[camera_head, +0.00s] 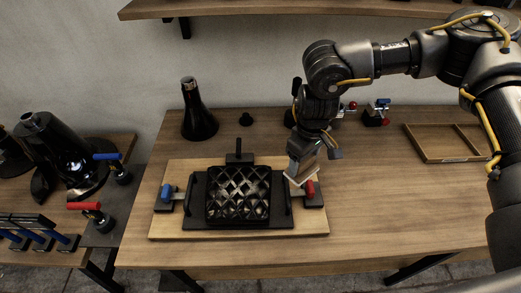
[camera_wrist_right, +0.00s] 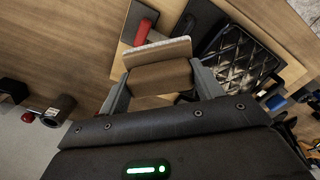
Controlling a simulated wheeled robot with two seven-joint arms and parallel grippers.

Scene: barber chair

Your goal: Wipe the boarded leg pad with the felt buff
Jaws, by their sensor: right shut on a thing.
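The leg pad (camera_head: 238,196) is black and quilted with a diamond pattern. It lies on a black plate on the light wooden board (camera_head: 170,228), and it also shows in the right wrist view (camera_wrist_right: 240,65). My right gripper (camera_head: 301,176) is shut on the felt buff, a wooden block with a pale felt strip (camera_wrist_right: 158,52). The buff (camera_head: 300,178) is tilted at the pad's right, above the red-handled clamp side of the board. It looks apart from the pad. My left gripper is not in view.
A blue-handled clamp (camera_head: 167,192) and a red-handled clamp (camera_head: 310,189) flank the pad, and a black upright (camera_head: 239,153) stands behind it. A dark bottle (camera_head: 198,112) stands at the back left. An empty wooden tray (camera_head: 447,143) lies right. The table's front right is clear.

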